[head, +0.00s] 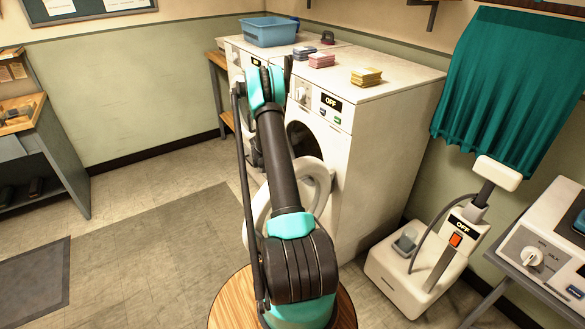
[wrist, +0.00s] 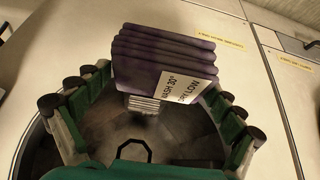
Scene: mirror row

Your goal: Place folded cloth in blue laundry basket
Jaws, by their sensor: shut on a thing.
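The folded cloth (wrist: 160,62) is a dark purple layered stack with a white wash label, in the wrist view. My gripper (wrist: 158,84) is shut on it, with the green-padded fingers on its two sides. In the head view my arm hides the gripper and the held cloth. The blue laundry basket (head: 270,31) stands upright on top of the white machines, toward the back. What is inside it cannot be seen.
Pink (head: 322,60) and yellow (head: 366,77) folded cloths lie on the white machine top, with a dark blue one (head: 303,52) near the basket. An open round door (head: 312,185) projects from the front machine. A teal curtain (head: 510,85) hangs at right.

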